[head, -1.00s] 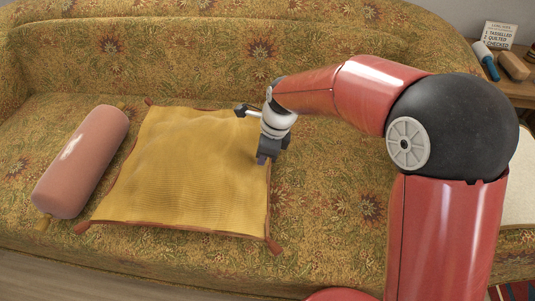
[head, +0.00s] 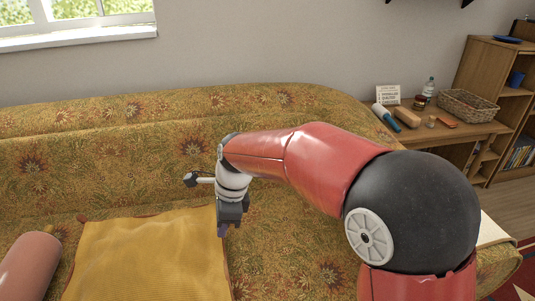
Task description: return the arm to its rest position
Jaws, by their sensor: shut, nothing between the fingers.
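My gripper (head: 222,230) is at the end of my red arm, left of the middle of the head view. It points down over the sofa, by the right edge of the yellow cushion (head: 150,262). Its fingers are shut with nothing held. The arm is bent at a large black joint and reaches left over the sofa seat. I cannot tell how high the gripper is above the seat.
The patterned sofa (head: 90,160) fills the left and middle. A pink bolster (head: 30,265) lies at the lower left. A wooden side table (head: 455,133) at right holds a basket (head: 468,107), a bottle (head: 428,88) and small items. A shelf (head: 490,70) stands behind.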

